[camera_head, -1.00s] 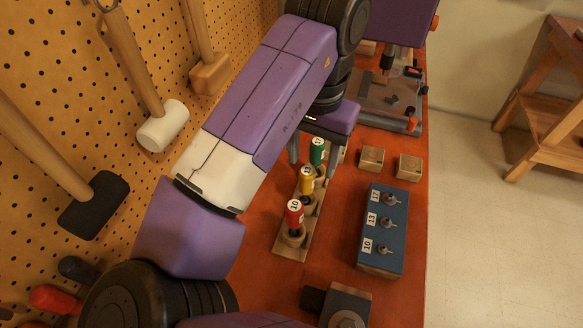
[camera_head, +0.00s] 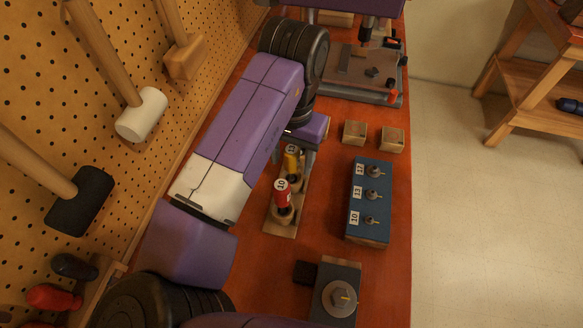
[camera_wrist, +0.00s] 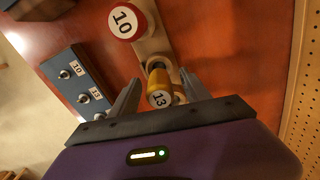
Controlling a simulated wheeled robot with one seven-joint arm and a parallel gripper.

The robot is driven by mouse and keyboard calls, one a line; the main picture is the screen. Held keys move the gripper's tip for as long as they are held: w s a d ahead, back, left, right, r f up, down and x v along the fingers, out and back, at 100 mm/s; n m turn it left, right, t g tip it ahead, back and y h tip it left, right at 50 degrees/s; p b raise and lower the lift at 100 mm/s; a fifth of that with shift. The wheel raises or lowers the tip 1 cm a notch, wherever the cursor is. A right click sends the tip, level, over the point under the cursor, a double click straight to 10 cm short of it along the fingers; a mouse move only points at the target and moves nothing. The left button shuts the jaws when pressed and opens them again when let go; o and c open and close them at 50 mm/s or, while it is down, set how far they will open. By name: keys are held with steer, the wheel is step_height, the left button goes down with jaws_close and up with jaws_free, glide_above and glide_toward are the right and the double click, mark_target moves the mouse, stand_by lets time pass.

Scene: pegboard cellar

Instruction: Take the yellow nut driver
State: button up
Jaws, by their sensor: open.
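The yellow nut driver (camera_head: 291,160), labelled 13, stands in the wooden rack (camera_head: 272,226) behind the red nut driver (camera_head: 282,196), labelled 10. In the wrist view the yellow nut driver (camera_wrist: 159,92) shows between the two fingers of my gripper (camera_wrist: 160,76). The fingers are spread, one on each side, with a gap visible to the left of the handle. I cannot tell whether the right finger touches it. The red nut driver (camera_wrist: 127,20) stands beyond the fingertips. The green nut driver is hidden in both views.
A blue block (camera_head: 372,205) with sockets labelled 10, 13 and 17 stands right of the rack. Two small wooden blocks (camera_head: 355,132) lie behind it. A dark block with a large bolt (camera_head: 337,292) is in front. Mallets hang on the pegboard (camera_head: 150,50) at left.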

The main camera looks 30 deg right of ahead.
jaws_close()
steer(key=shift+r, duration=0.1)
step_height(320, 180, up, 20)
stand_by(0.7)
steer(key=c, duration=0.9)
jaws_free()
jaws_close()
stand_by(0.3)
